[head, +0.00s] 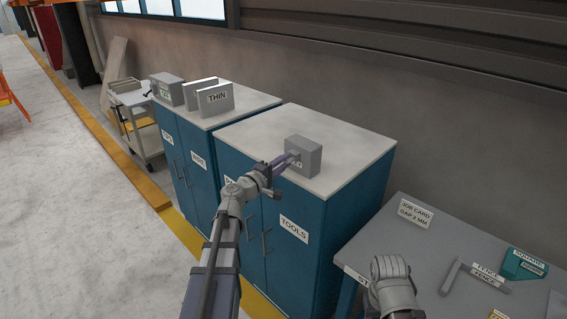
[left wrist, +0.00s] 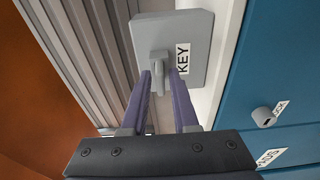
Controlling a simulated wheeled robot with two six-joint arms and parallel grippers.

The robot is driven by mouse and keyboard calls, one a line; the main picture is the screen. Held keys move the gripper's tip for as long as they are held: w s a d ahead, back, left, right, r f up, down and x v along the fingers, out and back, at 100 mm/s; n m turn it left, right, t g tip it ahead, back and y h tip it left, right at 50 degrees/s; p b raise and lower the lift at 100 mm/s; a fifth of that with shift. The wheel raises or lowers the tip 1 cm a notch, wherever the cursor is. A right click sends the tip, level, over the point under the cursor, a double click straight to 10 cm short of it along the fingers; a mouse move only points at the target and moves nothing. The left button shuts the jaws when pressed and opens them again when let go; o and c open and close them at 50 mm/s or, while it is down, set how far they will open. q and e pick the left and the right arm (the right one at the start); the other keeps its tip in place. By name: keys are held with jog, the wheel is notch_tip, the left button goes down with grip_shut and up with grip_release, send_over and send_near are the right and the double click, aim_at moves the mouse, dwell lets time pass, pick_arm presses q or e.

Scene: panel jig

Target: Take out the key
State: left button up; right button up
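A grey box labelled KEY (left wrist: 196,28) stands on top of the TOOLS cabinet; it also shows in the head view (head: 308,157). A small grey key (left wrist: 158,61) sticks out of the box's face. My left gripper (left wrist: 163,74) is at the box, with its two purple fingers on either side of the key. The fingers look apart, with a gap showing beside the key; I cannot tell whether either finger touches it. My left gripper also shows in the head view (head: 292,158). My right gripper (head: 390,275) is above the grey table's left edge, its fingertips hidden.
The blue TOOLS cabinet (head: 293,232) carries the box. Panels, one labelled THIN (head: 216,98), stand on the cabinet to the left. The grey table (head: 440,240) holds a job card, fence and green square.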

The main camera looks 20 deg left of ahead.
pick_arm(q)
jog(key=shift+o, duration=1.2)
jog(key=shift+s, duration=0.15)
jog(key=v, duration=0.7)
jog(key=shift+s, duration=0.3)
jog(key=shift+a, duration=0.1)
